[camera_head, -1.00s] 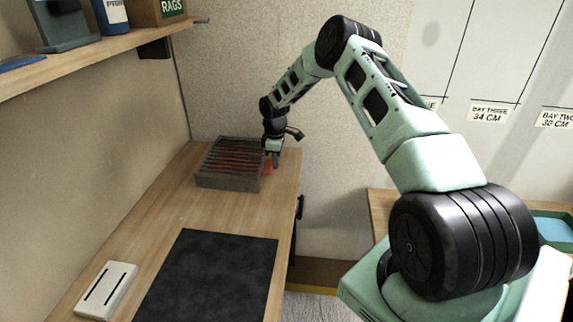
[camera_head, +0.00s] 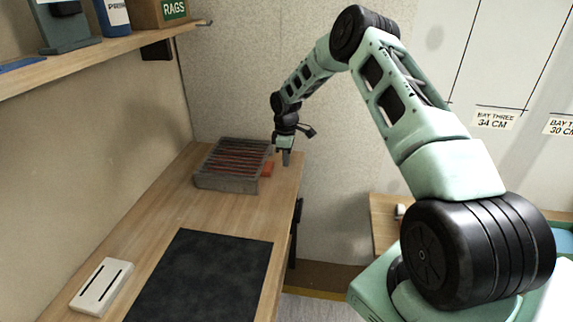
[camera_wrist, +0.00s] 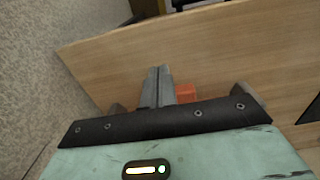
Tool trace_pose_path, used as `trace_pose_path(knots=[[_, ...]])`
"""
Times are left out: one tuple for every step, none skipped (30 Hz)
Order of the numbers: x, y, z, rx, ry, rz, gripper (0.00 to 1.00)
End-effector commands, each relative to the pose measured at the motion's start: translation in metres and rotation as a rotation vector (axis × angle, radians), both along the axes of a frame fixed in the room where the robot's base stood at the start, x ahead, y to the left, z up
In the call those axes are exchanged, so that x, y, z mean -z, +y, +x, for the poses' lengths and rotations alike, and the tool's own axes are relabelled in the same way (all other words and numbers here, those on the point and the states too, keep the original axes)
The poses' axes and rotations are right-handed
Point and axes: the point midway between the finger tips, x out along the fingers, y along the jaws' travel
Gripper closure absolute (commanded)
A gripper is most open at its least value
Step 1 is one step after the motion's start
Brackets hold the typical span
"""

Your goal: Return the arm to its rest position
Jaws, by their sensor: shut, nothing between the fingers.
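My gripper (camera_head: 286,158) is at the back right corner of the wooden bench (camera_head: 215,214), to the right of a grey slotted rack (camera_head: 228,183). Its fingers point down and are together with nothing between them. In the wrist view the closed fingers (camera_wrist: 159,85) show over the bare bench top (camera_wrist: 220,60). A small orange-red block (camera_head: 267,169) lies beside the rack, just left of the fingers; it also shows in the wrist view (camera_wrist: 186,93), partly hidden by the gripper body. My arm arches up and back to the right.
A dark mat (camera_head: 205,275) and a white slotted block (camera_head: 101,286) lie on the near bench. A shelf (camera_head: 95,58) with a rags box (camera_head: 158,12) overhangs the left. The back wall (camera_head: 240,80) is close behind my gripper. Another wooden surface (camera_head: 384,222) stands right.

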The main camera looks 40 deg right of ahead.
Motion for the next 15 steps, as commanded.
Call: trace_pose_path(knots=[[-0.008, -0.002, 0.0, 0.003, -0.001, -0.002, 1.0], [-0.012, -0.002, 0.0, 0.003, -0.001, -0.003, 1.0], [-0.018, -0.002, 0.0, 0.004, -0.001, -0.001, 1.0], [-0.024, -0.002, 0.0, 0.004, -0.001, -0.001, 1.0], [-0.028, -0.002, 0.0, 0.004, -0.001, -0.002, 1.0], [-0.035, -0.002, 0.0, 0.004, -0.002, -0.002, 1.0], [-0.041, -0.002, 0.0, 0.004, -0.002, -0.002, 1.0], [-0.046, -0.002, 0.0, 0.004, -0.002, -0.002, 1.0], [-0.052, -0.002, 0.0, 0.004, -0.001, -0.001, 1.0], [-0.056, -0.002, 0.0, 0.003, -0.001, -0.001, 1.0], [-0.06, -0.002, 0.0, 0.003, -0.001, -0.001, 1.0], [-0.064, -0.002, -0.001, 0.003, 0.0, -0.001, 1.0], [-0.067, -0.002, -0.001, 0.003, 0.0, -0.001, 1.0], [-0.069, -0.002, -0.001, 0.003, 0.0, -0.001, 1.0], [-0.071, -0.002, -0.001, 0.003, 0.0, -0.001, 1.0]])
